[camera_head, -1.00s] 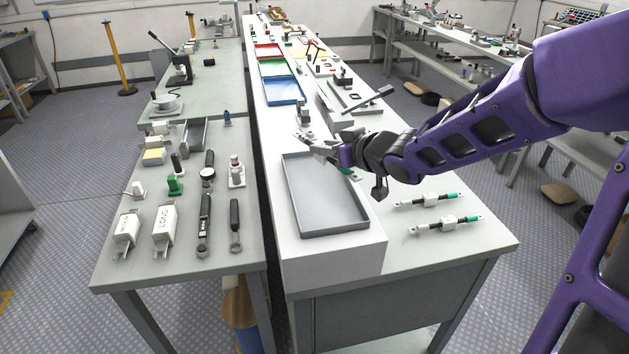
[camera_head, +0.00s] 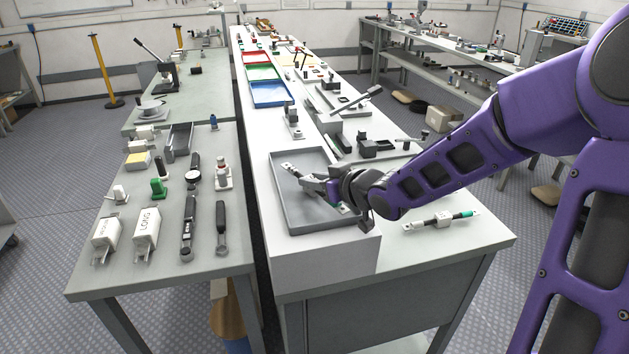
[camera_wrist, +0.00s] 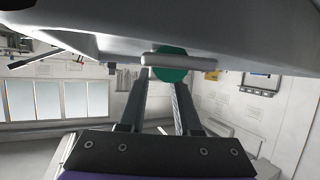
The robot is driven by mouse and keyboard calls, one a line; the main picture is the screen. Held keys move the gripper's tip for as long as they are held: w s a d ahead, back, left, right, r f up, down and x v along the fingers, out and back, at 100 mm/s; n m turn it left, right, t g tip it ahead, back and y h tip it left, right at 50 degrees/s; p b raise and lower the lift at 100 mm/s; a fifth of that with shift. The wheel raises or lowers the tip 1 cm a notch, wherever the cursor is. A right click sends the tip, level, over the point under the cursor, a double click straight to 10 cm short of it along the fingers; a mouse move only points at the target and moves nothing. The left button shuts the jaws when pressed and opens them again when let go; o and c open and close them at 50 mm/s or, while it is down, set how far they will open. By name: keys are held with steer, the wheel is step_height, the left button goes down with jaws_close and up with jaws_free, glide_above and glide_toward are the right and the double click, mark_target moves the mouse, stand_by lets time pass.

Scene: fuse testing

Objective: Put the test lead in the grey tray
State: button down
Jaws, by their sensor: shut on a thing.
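My gripper (camera_head: 312,183) is shut on a test lead (camera_head: 289,168) over the grey tray (camera_head: 294,208). The lead's pale metal end sticks out toward the tray's far left, and its green end shows beneath the gripper on the near side. The middle of the lead is hidden by the gripper. I cannot tell whether the lead touches the tray floor. In the wrist view the lead's green end (camera_wrist: 172,74) shows between the two fingers. Another test lead (camera_head: 443,220), white with a green end, lies on the bench to the right of the tray.
Red, green and blue trays (camera_head: 270,94) stand farther along the white bench strip. A lever device (camera_head: 345,103) and small fixtures stand behind the grey tray. The left bench holds LONG-marked blocks (camera_head: 146,230) and tools. The grey tray's near left floor is clear.

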steer(key=shift+f, duration=0.2)
steer(key=c, duration=0.6)
jaws_free()
steer(key=shift+s+d+r, duration=0.1)
steer(key=shift+d+r, duration=0.05)
steer(key=shift+r, duration=0.25)
step_height(320, 180, up, 4)
steer(key=p, duration=0.5)
glide_above(346, 211)
steer(key=shift+r, duration=0.1)
steer(key=shift+s+d, duration=0.3)
steer(key=shift+s, duration=0.05)
